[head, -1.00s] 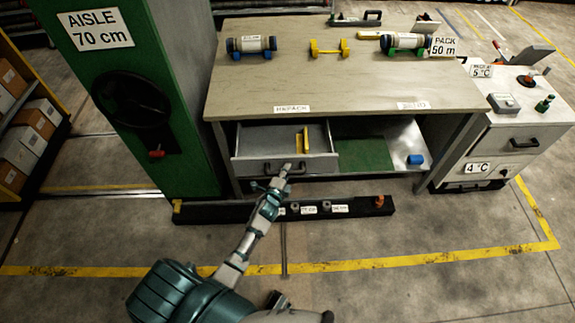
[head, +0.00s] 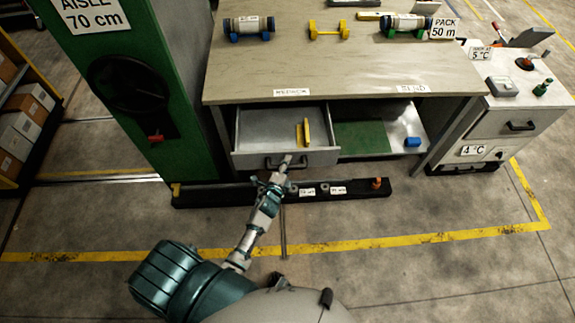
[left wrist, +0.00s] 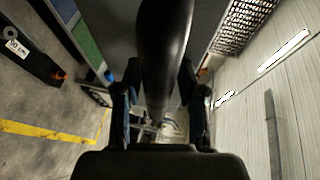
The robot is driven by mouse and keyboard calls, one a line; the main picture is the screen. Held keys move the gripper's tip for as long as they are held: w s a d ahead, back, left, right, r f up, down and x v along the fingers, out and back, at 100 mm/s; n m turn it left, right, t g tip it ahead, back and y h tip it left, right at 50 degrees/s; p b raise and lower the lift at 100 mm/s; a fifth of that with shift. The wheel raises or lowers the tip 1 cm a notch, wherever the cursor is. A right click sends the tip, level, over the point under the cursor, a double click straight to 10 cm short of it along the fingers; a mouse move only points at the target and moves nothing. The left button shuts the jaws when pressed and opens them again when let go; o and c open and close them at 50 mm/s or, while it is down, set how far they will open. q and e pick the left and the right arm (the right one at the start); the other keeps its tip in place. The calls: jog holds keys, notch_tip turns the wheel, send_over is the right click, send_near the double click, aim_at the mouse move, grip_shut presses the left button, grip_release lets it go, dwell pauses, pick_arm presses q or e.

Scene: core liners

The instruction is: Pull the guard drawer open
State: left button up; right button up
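The guard drawer (head: 250,160) is a grey drawer under the left part of the workbench. It stands partly out, and its inside shows a yellow piece (head: 307,132). Its dark handle (head: 272,163) is on the front face. My left gripper (head: 284,164) is at this handle, partly covering it. In the left wrist view a thick black bar, seemingly the handle (left wrist: 165,45), runs between the two dark fingers of my left gripper (left wrist: 160,95). The fingers lie close along both sides of it. My right gripper is not in view.
The workbench (head: 300,72) carries tubes on blue and green cradles and a yellow cradle. A low black rail (head: 225,195) lies on the floor before the drawer. A green column (head: 165,60) stands at left, a white cabinet (head: 520,95) at right. The front floor is clear.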

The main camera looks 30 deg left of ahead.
pick_arm(q)
jog(key=shift+s+d, duration=0.25)
jog(key=shift+s, duration=0.2)
jog(key=v, duration=1.1)
jog(key=shift+a, duration=0.25)
jog(key=shift+s, duration=0.1)
jog(key=s+d+f+n+g+h, duration=0.1)
jog(key=s+d+f+n+g, duration=0.3)
jog(key=f, duration=0.7)
jog(key=s+f+n+g+h, duration=0.1)
jog(key=s+f+n+g, duration=0.3)
jog(key=f, duration=0.7)
jog(key=s+f+n+g, duration=0.2)
jog(key=s+f+g, duration=0.1)
jog(key=s+f, duration=0.5)
jog(key=s+d+f+n+g, duration=0.1)
jog(key=s+f+n+g, duration=0.2)
jog(key=s+f, duration=0.5)
jog(key=s, duration=0.5)
jog(key=shift+s+h, duration=0.35)
jog(key=shift+h, duration=0.05)
